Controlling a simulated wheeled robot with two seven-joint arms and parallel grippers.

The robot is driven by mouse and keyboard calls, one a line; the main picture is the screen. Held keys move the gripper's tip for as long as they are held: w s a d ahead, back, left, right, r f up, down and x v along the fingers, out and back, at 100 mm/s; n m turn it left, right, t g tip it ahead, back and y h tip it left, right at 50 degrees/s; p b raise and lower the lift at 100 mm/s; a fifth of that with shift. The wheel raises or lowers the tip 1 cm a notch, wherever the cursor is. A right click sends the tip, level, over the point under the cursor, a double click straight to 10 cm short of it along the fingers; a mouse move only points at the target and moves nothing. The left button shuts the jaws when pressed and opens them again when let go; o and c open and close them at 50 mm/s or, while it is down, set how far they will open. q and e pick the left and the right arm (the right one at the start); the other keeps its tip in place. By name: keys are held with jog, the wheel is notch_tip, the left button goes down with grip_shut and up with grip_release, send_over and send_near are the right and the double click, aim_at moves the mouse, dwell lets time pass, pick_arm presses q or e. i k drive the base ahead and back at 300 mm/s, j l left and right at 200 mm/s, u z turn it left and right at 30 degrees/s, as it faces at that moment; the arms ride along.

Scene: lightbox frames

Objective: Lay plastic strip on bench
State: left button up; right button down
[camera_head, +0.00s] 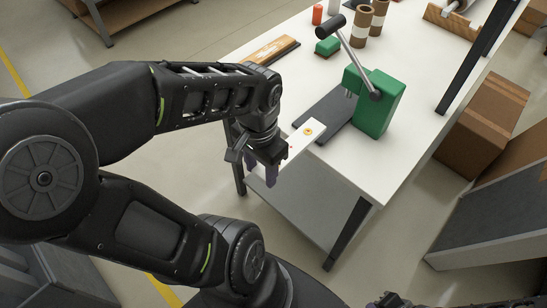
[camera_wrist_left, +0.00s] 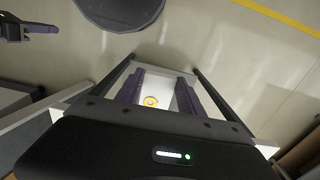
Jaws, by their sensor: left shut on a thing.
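The white plastic strip (camera_head: 298,146), with an orange ring near its far end, is held in my left gripper (camera_head: 264,172). The gripper is shut on the strip's near end, beside the bench's front edge. The strip's far end shows against the dark base of the green press; I cannot tell if it touches. In the left wrist view the strip (camera_wrist_left: 169,88) and its ring show between the two purple fingers. The white bench (camera_head: 395,165) runs away to the upper right. Part of what seems my right gripper (camera_wrist_left: 40,28) shows at the upper left of the wrist view; its jaws are unclear.
The green lever press (camera_head: 378,110) stands on the bench by its front edge. A brush (camera_head: 272,50), a green block (camera_head: 328,46), an orange cylinder (camera_head: 317,14) and brown rolls (camera_head: 361,26) stand farther back. Cardboard boxes (camera_head: 483,118) are right of the bench. The bench's front right corner is clear.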

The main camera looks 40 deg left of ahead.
aim_at(297, 87)
jog(key=j+z, duration=0.15)
jog(key=j, duration=0.25)
jog(key=k+j+z, duration=0.15)
jog(key=j, duration=0.2)
jog(key=j+z, duration=0.15)
jog(key=j, duration=0.25)
jog(key=k+j+z, duration=0.15)
jog(key=j, duration=0.2)
